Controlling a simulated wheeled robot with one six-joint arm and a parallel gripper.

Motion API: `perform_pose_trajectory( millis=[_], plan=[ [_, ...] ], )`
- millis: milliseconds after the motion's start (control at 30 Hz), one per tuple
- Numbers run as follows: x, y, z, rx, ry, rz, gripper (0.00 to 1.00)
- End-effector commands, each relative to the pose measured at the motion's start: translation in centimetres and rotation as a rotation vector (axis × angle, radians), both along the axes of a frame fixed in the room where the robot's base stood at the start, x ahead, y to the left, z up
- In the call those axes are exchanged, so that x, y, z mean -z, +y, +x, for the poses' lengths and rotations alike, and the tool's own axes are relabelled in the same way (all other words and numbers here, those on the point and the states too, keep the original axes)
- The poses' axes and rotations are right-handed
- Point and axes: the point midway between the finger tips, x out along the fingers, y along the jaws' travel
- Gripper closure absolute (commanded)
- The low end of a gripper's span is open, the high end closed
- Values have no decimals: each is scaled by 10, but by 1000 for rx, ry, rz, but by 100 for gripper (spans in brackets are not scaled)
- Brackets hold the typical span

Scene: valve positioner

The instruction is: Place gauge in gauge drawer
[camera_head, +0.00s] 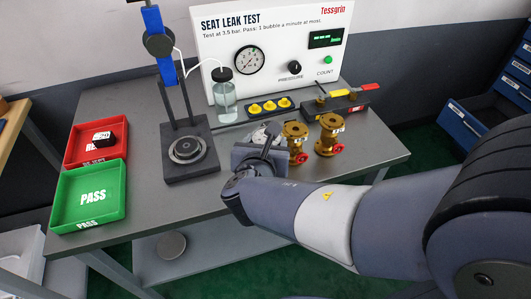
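My arm reaches in from the right, and my gripper (264,138) is low over the middle of the grey bench. Its fingers are mostly hidden by the wrist, so I cannot see whether they are open. A small pale round thing (260,133) shows right at the fingertips; it may be a gauge, but I cannot tell whether it is held. A dial gauge (249,60) is mounted on the white seat leak test panel. Blue drawers (465,118) stand at the far right, one pulled out; no label is readable.
Two brass valves (327,135) with red handwheels stand just right of my gripper. A clamp stand (192,165) is to the left. A red tray (92,155) with a dark block and a green PASS tray (75,195) fill the left end. The front bench strip is clear.

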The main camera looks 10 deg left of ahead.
Motion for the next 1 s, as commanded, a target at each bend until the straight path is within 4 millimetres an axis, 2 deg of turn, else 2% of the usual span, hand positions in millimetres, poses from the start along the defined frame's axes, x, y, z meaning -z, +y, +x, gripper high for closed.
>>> perform_pose_trajectory(
  millis=[33, 100, 300, 433, 667, 833, 1000],
  plan=[
    [-16, 0, 0, 1, -2, 5, 70],
    [-29, 0, 0, 1, -2, 5, 70],
    [-59, 0, 0, 1, -2, 3, 70],
    [-70, 0, 0, 0, -2, 1, 70],
    [-73, -5, 6, 15, 0, -1, 70],
    [-71, -31, 33, 77, 2, -4, 70],
    [-65, -75, 70, 164, 4, -4, 70]
  ],
)
